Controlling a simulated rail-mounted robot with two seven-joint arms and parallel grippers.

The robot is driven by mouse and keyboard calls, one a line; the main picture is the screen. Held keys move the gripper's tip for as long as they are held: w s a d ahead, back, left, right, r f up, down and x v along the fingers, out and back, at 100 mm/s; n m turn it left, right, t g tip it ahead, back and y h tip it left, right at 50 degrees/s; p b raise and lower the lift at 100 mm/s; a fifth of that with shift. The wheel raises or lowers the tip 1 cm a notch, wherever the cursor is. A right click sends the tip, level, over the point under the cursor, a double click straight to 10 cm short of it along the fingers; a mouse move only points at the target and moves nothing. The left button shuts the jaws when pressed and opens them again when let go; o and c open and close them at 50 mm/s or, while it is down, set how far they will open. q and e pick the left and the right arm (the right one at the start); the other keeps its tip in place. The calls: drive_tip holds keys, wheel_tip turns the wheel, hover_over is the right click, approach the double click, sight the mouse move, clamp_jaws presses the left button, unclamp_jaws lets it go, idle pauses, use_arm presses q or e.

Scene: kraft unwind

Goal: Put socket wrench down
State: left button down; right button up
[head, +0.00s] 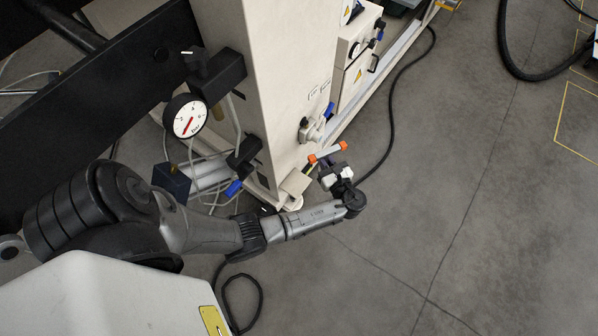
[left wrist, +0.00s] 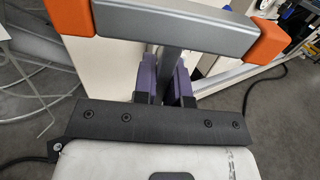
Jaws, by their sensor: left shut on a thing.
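The socket wrench (head: 328,152) has a grey crossbar with orange ends. In the left wrist view the wrench (left wrist: 175,30) spans the top, and its grey shank runs down between the purple fingers. My left gripper (head: 331,170) is shut on this shank, seen closer in the left wrist view (left wrist: 168,82). In the head view the gripper and wrench are beside the lower part of the cream machine column. The far end of the shank is hidden. My right gripper is in neither view.
The cream column (head: 265,85) carries a pressure gauge (head: 187,119), valves and hoses on its left. A box with a yellow warning label (head: 358,75) is behind. A black cable (head: 390,120) lies on the grey floor (head: 460,200), which is largely clear at right.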

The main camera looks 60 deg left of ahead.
use_arm(q)
wheel_tip(320, 180, down, 12)
drive_tip(key=s+d+n+g+b, duration=0.1)
drive_tip(key=s+g+b, duration=0.1)
drive_tip(key=b, duration=0.4)
drive_tip(key=s+a+f+b, duration=0.1)
drive_tip(key=a+f+b, duration=0.1)
drive_tip(key=a, duration=0.1)
drive_tip(key=s+a+f+b, duration=0.1)
drive_tip(key=a+f+b, duration=0.1)
drive_tip(key=a, duration=0.1)
drive_tip(key=s+a+f+b, duration=0.1)
drive_tip(key=a+f+b, duration=0.1)
drive_tip(key=a, duration=0.2)
drive_tip(key=shift+s+f, duration=0.2)
drive_tip(key=shift+a+f+b, duration=0.15)
drive_tip(key=shift+a+b, duration=0.15)
drive_tip(key=shift+b, duration=0.1)
wheel_tip(320, 180, down, 4)
drive_tip(key=b, duration=0.4)
drive_tip(key=shift+s, duration=0.1)
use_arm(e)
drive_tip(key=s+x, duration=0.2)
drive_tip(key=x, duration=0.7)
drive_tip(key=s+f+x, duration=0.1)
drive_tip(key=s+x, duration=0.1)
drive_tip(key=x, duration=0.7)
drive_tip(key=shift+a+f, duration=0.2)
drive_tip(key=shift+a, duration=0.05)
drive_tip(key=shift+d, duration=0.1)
